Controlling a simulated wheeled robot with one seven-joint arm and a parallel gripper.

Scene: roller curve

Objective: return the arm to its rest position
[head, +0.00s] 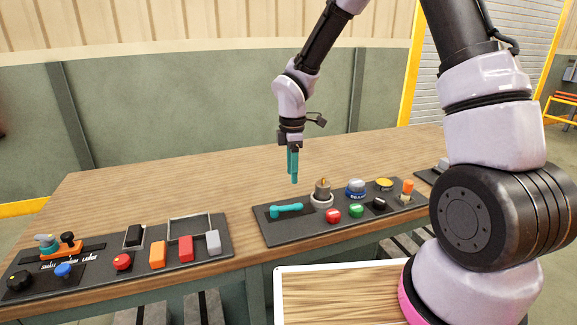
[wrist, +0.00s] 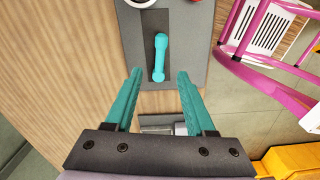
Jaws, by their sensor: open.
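My gripper (head: 294,168) hangs from my arm above the wooden table, pointing down, with teal fingers. In the wrist view my gripper (wrist: 160,88) has its two teal fingers spread apart with nothing between them. A teal lever handle (head: 287,209) lies on the dark right-hand panel (head: 262,232), below the fingertips in the head view and apart from them. The teal handle (wrist: 160,57) also shows ahead of the fingers in the wrist view.
The right panel also carries a grey round base with a knob (head: 322,194), a red button (head: 333,216), a green button (head: 356,210) and an orange switch (head: 407,188). A left panel (head: 205,257) holds switches and knobs. The table (head: 190,185) behind is clear. A pink frame (wrist: 262,70) shows in the wrist view.

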